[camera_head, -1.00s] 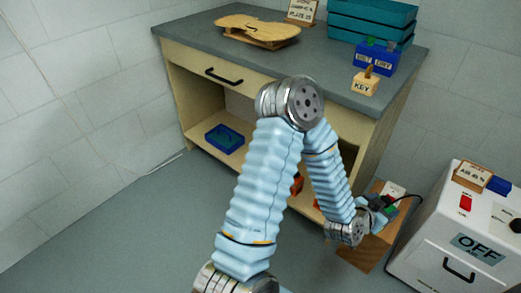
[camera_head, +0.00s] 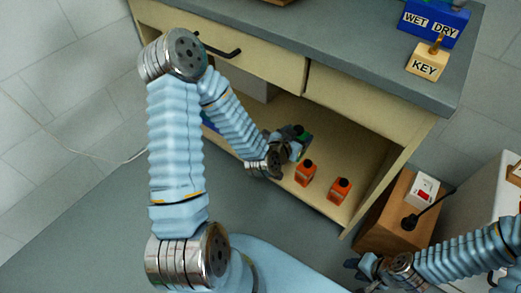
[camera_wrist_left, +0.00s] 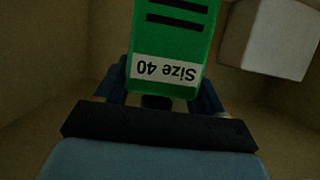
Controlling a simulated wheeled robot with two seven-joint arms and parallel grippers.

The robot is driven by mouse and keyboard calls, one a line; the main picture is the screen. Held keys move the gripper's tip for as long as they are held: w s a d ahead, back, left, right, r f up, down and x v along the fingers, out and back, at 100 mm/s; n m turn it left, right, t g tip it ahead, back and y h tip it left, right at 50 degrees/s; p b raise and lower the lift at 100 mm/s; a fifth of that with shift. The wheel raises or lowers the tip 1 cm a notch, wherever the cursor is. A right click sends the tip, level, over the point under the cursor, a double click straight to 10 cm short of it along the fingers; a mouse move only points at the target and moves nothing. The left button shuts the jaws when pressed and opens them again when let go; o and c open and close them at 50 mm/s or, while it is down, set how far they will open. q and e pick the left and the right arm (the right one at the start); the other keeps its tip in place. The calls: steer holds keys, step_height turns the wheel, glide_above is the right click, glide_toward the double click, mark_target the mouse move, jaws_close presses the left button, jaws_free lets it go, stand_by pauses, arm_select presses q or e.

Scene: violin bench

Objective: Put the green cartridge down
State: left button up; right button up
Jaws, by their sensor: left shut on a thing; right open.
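The green cartridge (camera_wrist_left: 170,45) is in the jaws of my left gripper (camera_wrist_left: 160,95) in the left wrist view, with a white "Size 40" label that reads upside down. In the head view my left gripper (camera_head: 292,143) reaches into the open lower space of the bench, and a bit of the green cartridge (camera_head: 304,142) shows beside its fingers. I cannot tell whether the cartridge touches the shelf (camera_head: 325,150). My right gripper (camera_head: 368,268) is open at the lower right, in front of a wooden block.
Two orange cartridges (camera_head: 305,173) and (camera_head: 340,190) stand on the shelf to the right of my left gripper. A pale box (camera_wrist_left: 268,38) is at the upper right in the left wrist view. The wooden block (camera_head: 385,215) carries a switch and a black plug.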

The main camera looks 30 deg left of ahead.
arm_select(q)
steer(key=shift+h, duration=0.3)
steer(key=shift+w+a+f+b, duration=1.05)
steer(key=shift+a+f+b, duration=0.45)
steer(key=shift+a+f, duration=1.55)
steer(key=shift+w+a+f+b, duration=1.3)
steer(key=shift+a+f, duration=1)
steer(key=shift+f, duration=1.4)
steer(key=shift+w+a+f+b, duration=0.8)
steer(key=shift+a+f+b, duration=0.9)
steer(key=shift+a+f, duration=1.35)
steer(key=shift+d+f, duration=0.35)
steer(key=shift+d, duration=0.05)
arm_select(e)
step_height(320, 180, down, 12)
steer(key=shift+w+d+r, duration=0.15)
steer(key=shift+w+d, duration=0.1)
steer(key=shift+d, duration=0.15)
arm_select(q)
steer(key=shift+f, duration=0.1)
steer(key=shift+f+m+b, duration=0.15)
steer(key=shift+m+b, duration=0.15)
steer(key=o, duration=1.2)
steer(key=shift+o, duration=0.2)
arm_select(e)
steer(key=shift+f, duration=0.2)
